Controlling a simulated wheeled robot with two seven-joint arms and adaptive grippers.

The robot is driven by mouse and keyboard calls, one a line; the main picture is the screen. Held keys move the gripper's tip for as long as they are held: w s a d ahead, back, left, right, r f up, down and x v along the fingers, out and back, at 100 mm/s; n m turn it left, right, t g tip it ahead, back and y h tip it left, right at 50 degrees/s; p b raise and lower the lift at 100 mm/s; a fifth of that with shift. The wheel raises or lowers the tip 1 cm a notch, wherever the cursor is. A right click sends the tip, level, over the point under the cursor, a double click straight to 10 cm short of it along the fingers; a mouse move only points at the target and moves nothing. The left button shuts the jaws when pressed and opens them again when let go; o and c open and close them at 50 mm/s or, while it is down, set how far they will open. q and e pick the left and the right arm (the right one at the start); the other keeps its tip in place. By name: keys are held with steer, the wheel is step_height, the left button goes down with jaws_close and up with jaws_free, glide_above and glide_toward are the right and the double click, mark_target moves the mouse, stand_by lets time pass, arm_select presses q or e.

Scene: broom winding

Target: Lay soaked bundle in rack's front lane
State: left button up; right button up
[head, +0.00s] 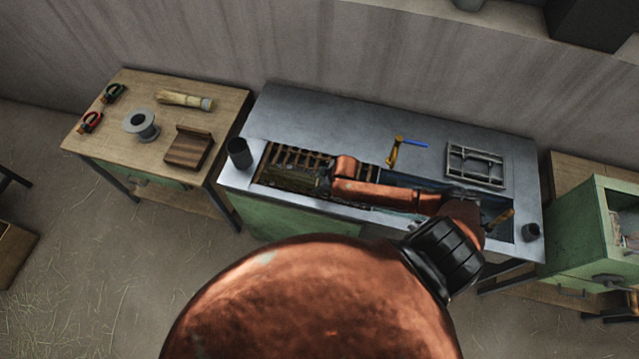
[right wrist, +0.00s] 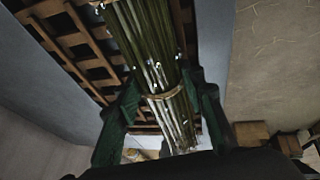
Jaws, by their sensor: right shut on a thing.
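The soaked bundle (right wrist: 150,60) is a sheaf of green and pale stalks with a tan tie band and wet droplets. In the right wrist view it lies between the two green fingers of my right gripper (right wrist: 165,108), which is shut on it. In the head view my right gripper (head: 325,182) holds the bundle (head: 290,182) over or at the near side of the brown slatted rack (head: 295,157). The rack also shows behind the bundle in the right wrist view (right wrist: 72,38). I cannot tell whether the bundle touches the slats. My left gripper is out of view.
The grey bench (head: 330,118) holds a dark cup (head: 239,153), a yellow clamp with a blue handle (head: 396,150) and a metal frame (head: 475,165). A wooden table (head: 222,108) at left carries a spool (head: 141,124), a brush (head: 186,100) and a wooden block (head: 187,148).

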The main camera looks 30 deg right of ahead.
steer(key=o, duration=1.2)
steer(key=shift+o, duration=0.2)
steer(key=shift+r, duration=0.1)
steer(key=v, duration=1.1)
steer(key=shift+s+r, duration=0.2)
steer(key=shift+r, duration=0.15)
